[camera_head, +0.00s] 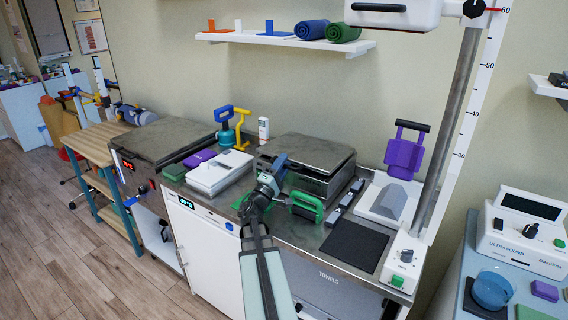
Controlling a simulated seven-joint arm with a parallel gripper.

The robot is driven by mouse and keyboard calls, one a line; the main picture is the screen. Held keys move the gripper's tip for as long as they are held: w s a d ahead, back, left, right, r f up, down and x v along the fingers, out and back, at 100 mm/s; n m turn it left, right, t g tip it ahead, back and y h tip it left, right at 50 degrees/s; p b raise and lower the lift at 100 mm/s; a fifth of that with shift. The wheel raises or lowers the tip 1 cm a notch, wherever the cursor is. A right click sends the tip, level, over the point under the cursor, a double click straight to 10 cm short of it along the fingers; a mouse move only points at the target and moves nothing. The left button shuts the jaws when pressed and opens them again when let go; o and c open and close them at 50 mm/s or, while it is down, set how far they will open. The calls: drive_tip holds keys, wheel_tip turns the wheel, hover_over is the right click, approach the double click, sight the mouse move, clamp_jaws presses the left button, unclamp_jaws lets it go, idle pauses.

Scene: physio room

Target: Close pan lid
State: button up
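A steel pan-like box (318,184) stands on the counter just right of centre. Its flat metal lid (312,150) lies over the top, and a dark band shows between lid and box at the front right. I cannot tell whether the lid is fully down. My gripper (279,163) is at the front left corner of this box, overlapping it in the picture. Its fingers are too small and too hidden by the wrist to tell their state or whether they touch the lid. A second flat steel lid (168,138) tops a unit with a red display at the left.
A green handled block (306,206) sits just right of my wrist. A white box (218,172) lies to the left, and blue and yellow handled tools (233,122) stand behind. A black mat (354,246) and a grey wedge (389,201) are to the right. A wall shelf (285,41) hangs above.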

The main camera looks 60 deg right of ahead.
drive_tip(key=v, duration=1.3)
drive_tip(key=shift+r, duration=0.15)
